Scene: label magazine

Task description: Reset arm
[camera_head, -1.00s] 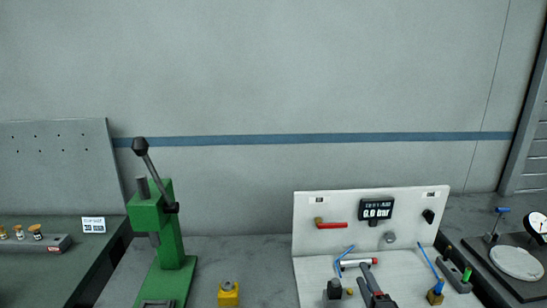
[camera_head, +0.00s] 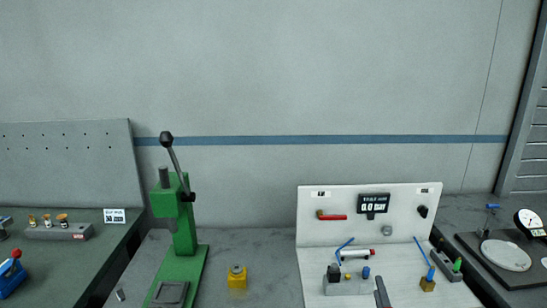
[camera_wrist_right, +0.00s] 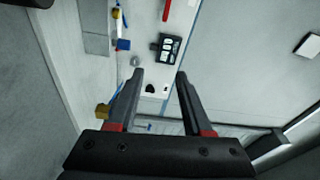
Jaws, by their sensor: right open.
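My right gripper shows in the right wrist view (camera_wrist_right: 160,76), its two dark fingers spread apart with nothing between them. In the head view only a dark piece of it (camera_head: 381,292) shows at the bottom edge, in front of the white test panel (camera_head: 313,235). The wrist view looks across the panel, with its black display (camera_wrist_right: 168,46) beyond the fingers. I cannot tell the exact gap between the gripper and the panel. My left gripper is in neither view.
A green lever press (camera_head: 185,236) stands left of centre, with a yellow block (camera_head: 237,277) to its right. A dial gauge on a dark plate (camera_head: 485,251) is at right. At left are a grey holder (camera_head: 60,233) and a blue tool (camera_head: 12,276). Bare bench lies around the yellow block.

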